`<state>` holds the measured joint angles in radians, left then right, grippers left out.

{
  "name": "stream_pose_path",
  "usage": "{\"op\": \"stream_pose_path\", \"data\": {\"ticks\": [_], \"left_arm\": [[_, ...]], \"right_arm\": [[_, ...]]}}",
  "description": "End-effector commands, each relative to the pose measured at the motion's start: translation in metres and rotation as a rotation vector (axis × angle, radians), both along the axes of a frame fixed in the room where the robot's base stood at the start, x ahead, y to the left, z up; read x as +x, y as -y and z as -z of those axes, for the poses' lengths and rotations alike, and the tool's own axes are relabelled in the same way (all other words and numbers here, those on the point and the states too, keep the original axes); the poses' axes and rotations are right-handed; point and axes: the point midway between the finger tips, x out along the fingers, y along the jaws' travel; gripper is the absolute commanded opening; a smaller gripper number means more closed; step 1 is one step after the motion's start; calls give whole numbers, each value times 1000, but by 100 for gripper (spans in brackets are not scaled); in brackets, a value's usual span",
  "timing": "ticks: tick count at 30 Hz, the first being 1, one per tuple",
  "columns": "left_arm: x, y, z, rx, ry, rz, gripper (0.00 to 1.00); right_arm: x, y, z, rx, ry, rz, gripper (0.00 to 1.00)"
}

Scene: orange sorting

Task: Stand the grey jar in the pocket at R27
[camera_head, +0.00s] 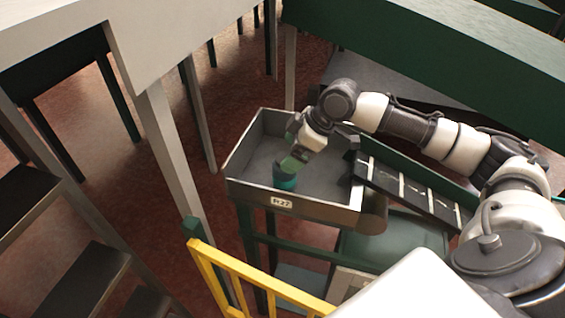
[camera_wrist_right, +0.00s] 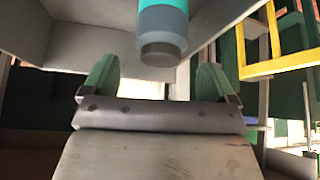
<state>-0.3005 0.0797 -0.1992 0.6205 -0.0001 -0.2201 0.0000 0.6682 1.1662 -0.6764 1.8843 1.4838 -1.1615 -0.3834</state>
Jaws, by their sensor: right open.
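The jar (camera_head: 286,178) shows as a small teal shape inside the grey metal tray labelled R27 (camera_head: 320,208), near its front wall. In the right wrist view the jar (camera_wrist_right: 162,28) is grey with a teal band and a darker end, and its far part is cut off by the picture edge. My right gripper (camera_head: 289,165) is over the tray, right by the jar. In the right wrist view its green fingers (camera_wrist_right: 158,75) are apart with nothing between them, and the jar is just beyond their tips. My left gripper is not in view.
A black slatted chute or rack (camera_head: 405,190) meets the tray's right side. A yellow railing (camera_head: 255,285) stands in front at the lower left. A pale table (camera_head: 170,40) is at the upper left, and a green beam (camera_head: 430,50) runs behind. Open floor lies left of the tray.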

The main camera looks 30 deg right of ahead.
Motion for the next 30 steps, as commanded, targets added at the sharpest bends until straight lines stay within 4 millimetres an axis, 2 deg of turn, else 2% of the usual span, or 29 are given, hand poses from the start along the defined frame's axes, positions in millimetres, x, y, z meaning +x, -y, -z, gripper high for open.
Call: {"op": "stream_pose_path", "data": {"ticks": [6, 12, 30], "left_arm": [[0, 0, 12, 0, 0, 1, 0], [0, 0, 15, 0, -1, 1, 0], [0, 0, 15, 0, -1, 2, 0]], "right_arm": [[-15, 19, -36, -3, 2, 1, 88], [-22, 28, -54, -1, -1, 0, 88], [-23, 29, -58, 1, -1, -1, 88]]}}
